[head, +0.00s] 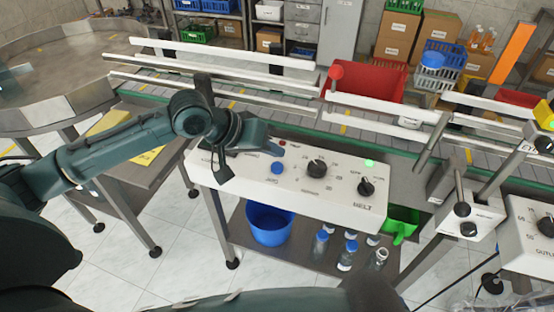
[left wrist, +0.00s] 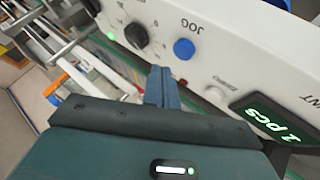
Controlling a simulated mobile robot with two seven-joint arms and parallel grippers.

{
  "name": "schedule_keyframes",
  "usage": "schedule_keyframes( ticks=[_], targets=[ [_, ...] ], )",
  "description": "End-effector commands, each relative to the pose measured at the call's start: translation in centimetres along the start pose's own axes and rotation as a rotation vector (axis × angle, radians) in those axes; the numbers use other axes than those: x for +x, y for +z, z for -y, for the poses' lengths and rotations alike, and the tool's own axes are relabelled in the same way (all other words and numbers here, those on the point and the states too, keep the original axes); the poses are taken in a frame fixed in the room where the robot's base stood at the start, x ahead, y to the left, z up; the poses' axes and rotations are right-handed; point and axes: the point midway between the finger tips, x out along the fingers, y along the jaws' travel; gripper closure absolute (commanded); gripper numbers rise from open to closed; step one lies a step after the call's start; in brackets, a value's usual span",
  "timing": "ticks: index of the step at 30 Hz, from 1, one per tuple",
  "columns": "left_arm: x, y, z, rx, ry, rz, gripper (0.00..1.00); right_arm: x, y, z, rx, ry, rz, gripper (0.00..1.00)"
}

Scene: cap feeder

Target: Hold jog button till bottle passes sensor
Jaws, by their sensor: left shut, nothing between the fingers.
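The blue jog button (head: 277,168) is on the white belt control panel (head: 300,190). It also shows, labelled JOG, in the left wrist view (left wrist: 184,48). I make out no bottle on the conveyor (head: 250,95), part of which my left arm hides. I cannot tell which part is the sensor. My right gripper is out of view.
The panel also has black knobs (head: 317,167), a green light (head: 369,163) and a lit counter display (left wrist: 272,122). Below are a blue bucket (head: 269,225) and several blue-capped bottles (head: 347,255). A red bin (head: 365,82) stands behind the belt. White rails border the conveyor.

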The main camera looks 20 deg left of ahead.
Motion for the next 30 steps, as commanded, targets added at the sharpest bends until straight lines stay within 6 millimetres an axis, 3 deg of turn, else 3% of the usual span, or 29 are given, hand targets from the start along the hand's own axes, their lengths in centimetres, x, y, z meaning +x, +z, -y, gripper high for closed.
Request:
schedule_keyframes(
  ticks=[4, 12, 26, 30],
  targets=[
    [-1.3, -0.9, -0.9, 0.000, 0.000, 0.000, 1.00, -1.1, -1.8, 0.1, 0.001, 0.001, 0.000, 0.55],
    [-2.5, -1.9, -1.9, 0.000, 0.000, -0.001, 1.00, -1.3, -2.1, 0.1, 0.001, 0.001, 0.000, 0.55],
    [-2.5, -1.8, -1.8, 0.000, 0.000, 0.000, 1.00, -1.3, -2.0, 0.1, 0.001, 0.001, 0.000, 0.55],
    [-1.7, -0.5, -2.4, 0.034, 0.006, 0.013, 1.00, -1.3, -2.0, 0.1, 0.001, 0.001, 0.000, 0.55]
  ],
)
